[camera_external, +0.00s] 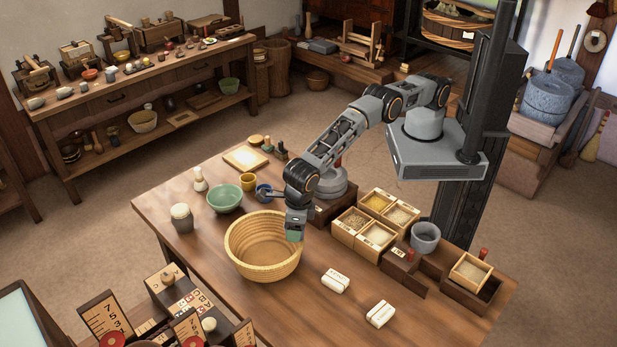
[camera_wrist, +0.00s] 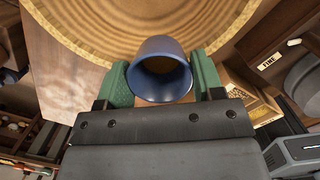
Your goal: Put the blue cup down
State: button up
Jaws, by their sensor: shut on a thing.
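The blue cup (camera_wrist: 160,70) is between the green fingertips of my gripper (camera_wrist: 160,84) in the wrist view, its open mouth facing the camera. My gripper is shut on it. The basket (camera_wrist: 95,25) fills the upper part of the wrist view, beyond the cup. Its visible inside is empty. I cannot tell whether the cup touches the basket.
Grain boxes (camera_external: 377,236) and a grey pot (camera_external: 425,238) stand right. White blocks (camera_external: 335,281) lie in front, with bare wood around them.

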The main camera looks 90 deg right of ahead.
jog(key=shift+f+b, duration=0.45)
jog(key=o, duration=0.9)
jog(key=shift+o, duration=0.2)
jog(key=shift+r, duration=0.1)
